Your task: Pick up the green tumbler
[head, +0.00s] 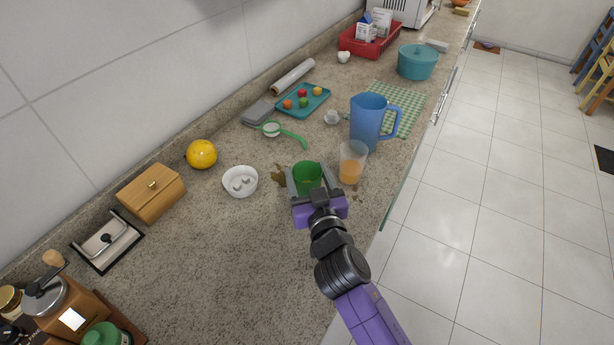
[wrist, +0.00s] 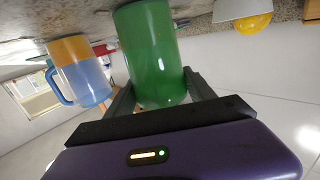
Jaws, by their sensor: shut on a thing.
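The green tumbler (head: 307,177) stands on the speckled counter, near its front edge. My gripper (head: 307,184) is around it, with one finger on each side, shut on it. In the wrist view the tumbler (wrist: 150,50) fills the space between the two dark fingers (wrist: 160,92). Whether its base touches the counter is hard to tell.
A clear glass with orange drink (head: 352,164) stands close to the right of the tumbler, with a blue pitcher (head: 367,122) behind it. A white bowl (head: 240,183) is to the left. A brown patch (head: 279,176) lies beside the tumbler.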

